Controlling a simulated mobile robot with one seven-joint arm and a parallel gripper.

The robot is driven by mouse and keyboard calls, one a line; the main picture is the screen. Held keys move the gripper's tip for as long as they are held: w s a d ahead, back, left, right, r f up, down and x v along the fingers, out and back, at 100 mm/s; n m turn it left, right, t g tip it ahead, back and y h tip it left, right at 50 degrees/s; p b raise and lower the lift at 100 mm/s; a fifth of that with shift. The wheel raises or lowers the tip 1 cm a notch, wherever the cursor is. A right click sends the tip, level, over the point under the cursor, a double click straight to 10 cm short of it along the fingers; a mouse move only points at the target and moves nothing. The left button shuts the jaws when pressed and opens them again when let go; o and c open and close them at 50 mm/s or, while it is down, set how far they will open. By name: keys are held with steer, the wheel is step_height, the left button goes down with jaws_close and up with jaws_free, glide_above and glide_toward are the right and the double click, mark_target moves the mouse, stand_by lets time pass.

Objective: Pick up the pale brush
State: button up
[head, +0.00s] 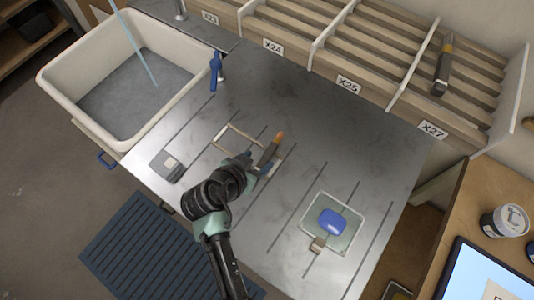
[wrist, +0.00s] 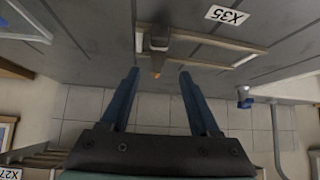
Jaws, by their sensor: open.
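A brush (head: 270,149) with a grey-brown body and an orange tip lies on the metal counter, across a frame of pale wooden sticks (head: 222,132). My gripper (head: 261,165) is open and empty beside the brush in the head view. Another brush (head: 443,68), dark with a yellowish band, lies on the rack at the back right. I cannot tell for sure which is the pale one.
A white sink (head: 60,75) stands at the left, with a blue-handled item (head: 215,72) beside it. A grey block (head: 167,165) lies at the counter's left. A clear tray (head: 345,243) with a blue piece (head: 333,221) sits at the right. The counter between is mostly clear.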

mark_target(267, 156)
steer(key=shift+p+x, duration=0.65)
steer(key=shift+x, duration=1.9)
steer(key=shift+s+d, duration=0.1)
steer(key=shift+d, duration=0.05)
jaws_close()
